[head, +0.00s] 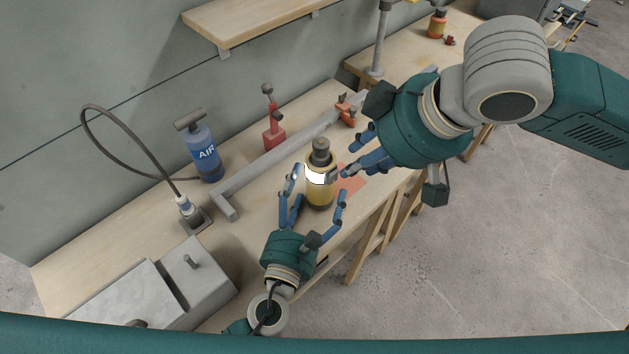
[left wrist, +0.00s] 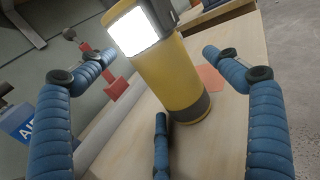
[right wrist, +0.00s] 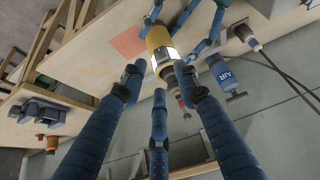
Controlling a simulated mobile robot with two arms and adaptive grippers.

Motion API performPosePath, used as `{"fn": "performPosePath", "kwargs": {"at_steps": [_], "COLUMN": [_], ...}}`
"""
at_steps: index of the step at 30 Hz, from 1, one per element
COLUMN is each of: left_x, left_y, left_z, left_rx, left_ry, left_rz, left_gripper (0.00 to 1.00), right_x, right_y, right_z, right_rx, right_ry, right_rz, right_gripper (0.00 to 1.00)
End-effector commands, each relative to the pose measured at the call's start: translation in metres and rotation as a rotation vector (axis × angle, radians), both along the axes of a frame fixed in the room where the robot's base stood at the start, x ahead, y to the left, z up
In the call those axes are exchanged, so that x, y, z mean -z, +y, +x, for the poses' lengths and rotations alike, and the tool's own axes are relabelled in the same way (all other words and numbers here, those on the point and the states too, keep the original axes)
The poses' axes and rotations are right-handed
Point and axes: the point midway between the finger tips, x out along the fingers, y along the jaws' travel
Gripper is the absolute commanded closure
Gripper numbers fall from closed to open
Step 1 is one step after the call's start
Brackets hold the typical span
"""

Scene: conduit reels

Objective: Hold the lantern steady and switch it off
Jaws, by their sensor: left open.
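The lantern (head: 319,192) stands upright on the bench, yellow with a dark top, its white panel lit. It also shows in the left wrist view (left wrist: 178,80) and the right wrist view (right wrist: 158,40). My left gripper (head: 318,183) is open, its fingers spread around the lantern's body with visible gaps at the sides. My right gripper (right wrist: 161,80) is beside the lantern's upper part, fingertips towards it. Its fingers are partly bent and apart, with nothing seen between them. I cannot tell whether a fingertip touches the lantern. I cannot make out the switch clearly.
An orange-red patch (head: 352,180) lies on the bench beside the lantern. A blue AIR bottle (head: 203,150), a red tool (head: 272,125) and a long grey bar (head: 268,163) are behind and left. A grey block (head: 155,292) occupies the near left. Open floor lies right.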

Motion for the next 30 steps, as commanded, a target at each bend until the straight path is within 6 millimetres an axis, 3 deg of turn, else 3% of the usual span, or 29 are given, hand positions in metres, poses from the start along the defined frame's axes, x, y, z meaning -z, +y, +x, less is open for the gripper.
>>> {"fn": "performPosePath", "kwargs": {"at_steps": [6,16,25,30], "left_x": [0.0,0.0,0.0,0.0], "left_y": [-0.005,-0.005,-0.005,-0.005], "left_z": [0.019,0.022,0.021,0.021], "left_rx": [0.0,0.0,0.0,0.0], "left_ry": [0.001,0.001,0.001,0.001], "left_rz": [0.0,0.001,0.001,0.0], "left_gripper": [0.11,0.11,0.7,0.71], "right_x": [0.0,0.0,0.0,0.001], "right_y": [0.0,0.0,0.0,0.005], "right_z": [0.0,0.0,0.0,0.003], "right_rx": [0.0,0.0,0.0,-0.022], "right_ry": [0.0,0.0,0.0,-0.011], "right_rz": [0.0,0.0,0.0,0.023], "right_gripper": [0.69,0.69,0.69,1.0]}}
